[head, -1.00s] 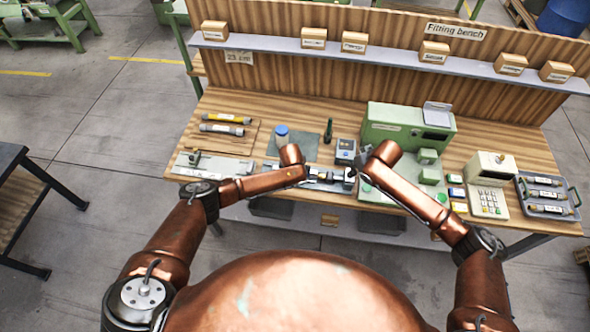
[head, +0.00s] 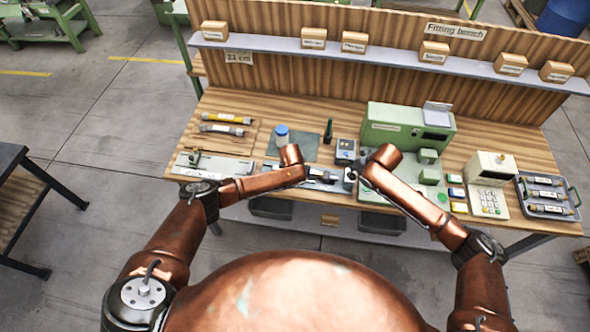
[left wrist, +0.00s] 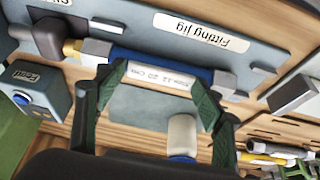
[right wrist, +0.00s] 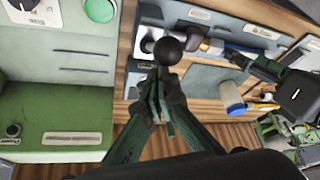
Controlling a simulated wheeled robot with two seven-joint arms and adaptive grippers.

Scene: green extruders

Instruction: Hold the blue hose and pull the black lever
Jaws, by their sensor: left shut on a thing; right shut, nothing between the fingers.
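The blue hose (left wrist: 150,62) with a white label lies along the grey fitting jig (left wrist: 262,62) in the left wrist view. My left gripper (left wrist: 160,78) is shut on the hose at its labelled part. The black lever shows as a round black knob (right wrist: 169,50) in the right wrist view, above the grey jig. My right gripper (right wrist: 160,98) is shut and empty, its fingertips just below the knob in the picture. I cannot tell whether they touch it. In the head view the forearms partly hide the jig, and the right gripper (head: 355,172) is near its right end.
A green machine (head: 408,125) stands behind the right gripper. A small box with a blue button (head: 345,151) is between it and a blue-capped container (head: 282,135). A keypad device (head: 488,198) and a tray of hoses (head: 548,196) are at right. Yellow and dark tubes lie at left.

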